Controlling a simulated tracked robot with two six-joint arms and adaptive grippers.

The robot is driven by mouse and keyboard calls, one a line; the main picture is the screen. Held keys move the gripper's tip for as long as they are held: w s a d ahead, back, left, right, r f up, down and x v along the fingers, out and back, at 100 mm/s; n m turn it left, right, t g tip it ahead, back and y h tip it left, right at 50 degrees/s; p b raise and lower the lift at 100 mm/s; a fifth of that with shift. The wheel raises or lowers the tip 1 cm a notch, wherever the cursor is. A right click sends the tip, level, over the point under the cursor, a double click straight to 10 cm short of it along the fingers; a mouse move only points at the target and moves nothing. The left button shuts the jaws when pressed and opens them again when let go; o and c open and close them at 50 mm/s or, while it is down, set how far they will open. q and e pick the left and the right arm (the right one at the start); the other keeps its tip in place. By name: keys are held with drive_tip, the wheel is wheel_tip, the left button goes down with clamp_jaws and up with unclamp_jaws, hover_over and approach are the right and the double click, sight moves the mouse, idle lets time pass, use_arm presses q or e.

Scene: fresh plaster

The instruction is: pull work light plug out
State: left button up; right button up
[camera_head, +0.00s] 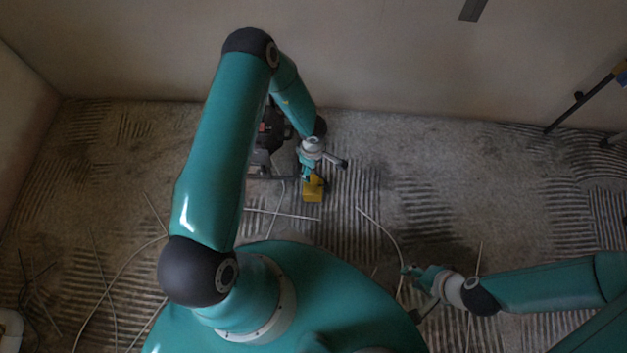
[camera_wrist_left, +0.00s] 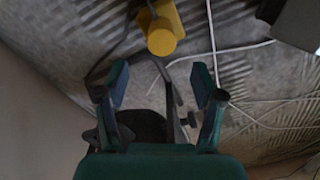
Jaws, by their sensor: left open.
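A yellow block (camera_head: 312,190) lies on the floor below my left gripper (camera_head: 306,172). In the left wrist view the yellow piece (camera_wrist_left: 162,34) shows a rounded end, with a dark cable beside it. I cannot tell whether it is the plug or its socket. My left gripper (camera_wrist_left: 161,86) is open, with the yellow piece just beyond its fingertips and nothing clearly held. A dark device on a frame (camera_head: 268,132), possibly the work light, stands by the wall, partly hidden by my left arm. My right gripper (camera_head: 410,270) is low at the right; its jaws are unclear.
Pale cables (camera_head: 384,226) run loosely across the ridged, plaster-marked floor (camera_head: 440,190). A wall (camera_head: 420,70) closes off the back. Dark legs of a stand (camera_head: 580,102) show at the far right. The floor between is mostly free.

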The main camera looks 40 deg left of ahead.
use_arm(q)
wheel_tip(320, 180, down, 12)
drive_tip(key=b, duration=0.4)
drive_tip(key=shift+r+b, duration=0.15)
drive_tip(key=shift+b, duration=0.2)
clamp_jaws()
